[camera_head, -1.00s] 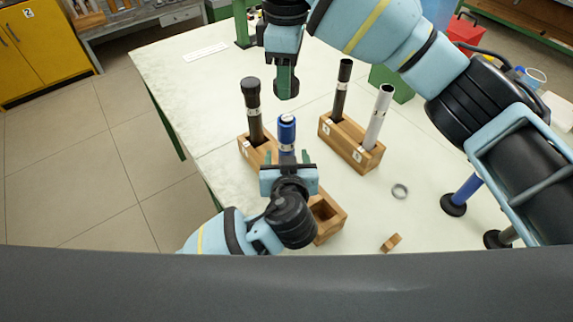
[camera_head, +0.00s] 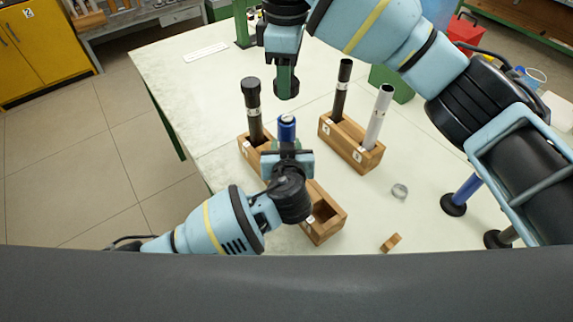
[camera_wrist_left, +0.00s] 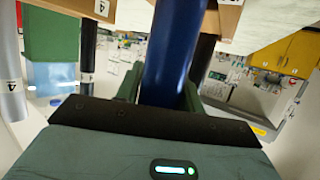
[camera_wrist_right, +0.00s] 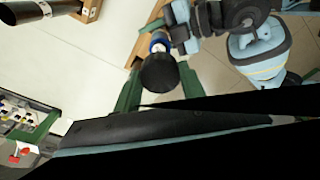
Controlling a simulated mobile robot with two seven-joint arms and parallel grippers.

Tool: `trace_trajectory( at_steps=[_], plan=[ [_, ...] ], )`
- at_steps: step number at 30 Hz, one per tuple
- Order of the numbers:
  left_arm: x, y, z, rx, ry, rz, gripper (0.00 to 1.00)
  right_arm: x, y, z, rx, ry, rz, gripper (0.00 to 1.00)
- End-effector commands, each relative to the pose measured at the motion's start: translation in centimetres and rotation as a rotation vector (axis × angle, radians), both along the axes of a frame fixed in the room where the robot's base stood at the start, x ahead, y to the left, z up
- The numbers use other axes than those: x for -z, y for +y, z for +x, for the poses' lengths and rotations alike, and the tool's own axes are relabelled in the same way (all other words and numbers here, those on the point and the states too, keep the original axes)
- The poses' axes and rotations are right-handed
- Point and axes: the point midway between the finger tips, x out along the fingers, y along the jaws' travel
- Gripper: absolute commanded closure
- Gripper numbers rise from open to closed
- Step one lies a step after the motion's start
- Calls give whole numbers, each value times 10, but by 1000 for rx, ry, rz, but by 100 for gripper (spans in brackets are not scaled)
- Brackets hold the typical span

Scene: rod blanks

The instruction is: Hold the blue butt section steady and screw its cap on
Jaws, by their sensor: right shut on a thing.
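The blue butt section (camera_head: 287,130) stands upright in a wooden block (camera_head: 327,228). It also shows in the left wrist view (camera_wrist_left: 175,50). My left gripper (camera_head: 287,150) is around it from the near side, with a green finger on each side. I cannot tell whether the fingers press on it. My right gripper (camera_head: 288,82) points down above the blue section, a little apart from it in the head view. In the right wrist view it is shut on the round black cap (camera_wrist_right: 160,74), which covers part of the blue section behind it.
A black rod (camera_head: 252,95) stands behind the blue section. A second block (camera_head: 365,160) to the right holds a dark rod (camera_head: 342,88) and a silver rod (camera_head: 378,118). A grey ring (camera_head: 400,191) and a small wooden piece (camera_head: 391,242) lie on the table (camera_head: 200,110).

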Motion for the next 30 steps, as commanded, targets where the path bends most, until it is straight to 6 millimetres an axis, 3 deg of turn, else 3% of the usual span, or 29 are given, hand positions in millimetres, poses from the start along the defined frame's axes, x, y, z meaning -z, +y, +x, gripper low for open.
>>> trace_trajectory(
  at_steps=[1,8,14,24,30],
  plan=[
    [0,0,0,0,0,0,69,0,0,0,0,0,0,83],
    [0,0,0,0,0,0,99,0,0,0,0,0,0,83],
    [0,0,0,0,0,0,100,4,0,0,0,1,0,83],
    [0,0,0,0,0,0,100,45,0,-1,0,2,-1,83],
    [0,0,0,0,0,0,100,50,0,0,0,-1,-1,83]
  ],
)
